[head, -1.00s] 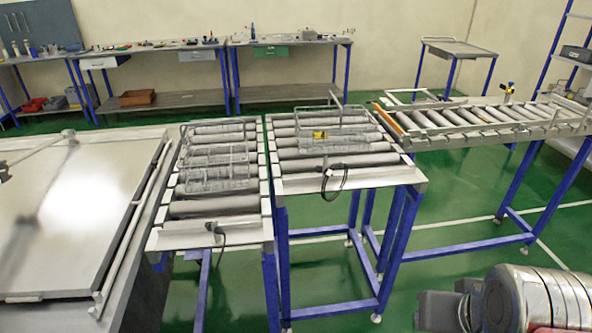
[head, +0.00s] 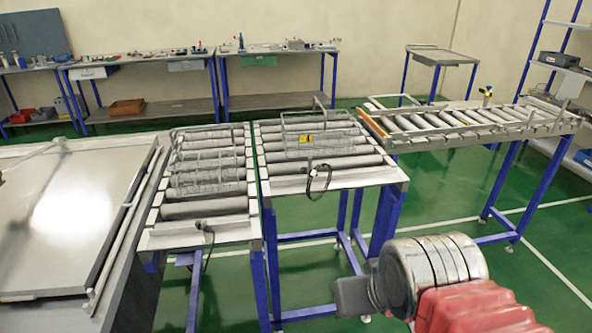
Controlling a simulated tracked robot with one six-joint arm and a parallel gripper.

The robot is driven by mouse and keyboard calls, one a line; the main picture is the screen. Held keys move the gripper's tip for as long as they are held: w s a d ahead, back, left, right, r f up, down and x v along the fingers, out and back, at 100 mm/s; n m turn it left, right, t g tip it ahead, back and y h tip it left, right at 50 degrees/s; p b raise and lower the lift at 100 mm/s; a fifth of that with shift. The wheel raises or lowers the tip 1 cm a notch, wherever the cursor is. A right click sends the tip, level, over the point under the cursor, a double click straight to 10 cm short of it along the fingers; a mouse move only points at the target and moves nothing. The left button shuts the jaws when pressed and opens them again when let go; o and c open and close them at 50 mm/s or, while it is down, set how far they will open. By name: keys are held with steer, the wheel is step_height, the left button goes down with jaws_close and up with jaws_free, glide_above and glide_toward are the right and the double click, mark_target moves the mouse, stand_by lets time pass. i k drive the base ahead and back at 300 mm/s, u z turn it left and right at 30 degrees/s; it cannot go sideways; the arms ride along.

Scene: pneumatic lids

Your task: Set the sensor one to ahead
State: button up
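No part here is legibly labelled as sensor one. Small dark fittings with black cables sit at the front of the two roller tables: one on the middle table (head: 314,176), one on the left table (head: 206,228). A small yellow part (head: 304,139) shows at the wire basket on the middle table, and a yellow and dark device (head: 487,92) stands on the right conveyor. Which way any of them is set is too small to tell. My arm is at the lower right; the grey block at its left end may be my gripper (head: 352,296), with no fingers discernible, apart from the tables.
A large metal lid (head: 65,220) fills the left. Wire baskets (head: 208,178) stand on the left roller table (head: 200,235). The right conveyor (head: 470,118) runs off to the right. Workbenches (head: 150,108) line the back wall.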

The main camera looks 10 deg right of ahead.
mark_target(308, 170)
steer(key=z, duration=0.25)
steer(key=i, duration=0.85)
steer(key=u, duration=0.35)
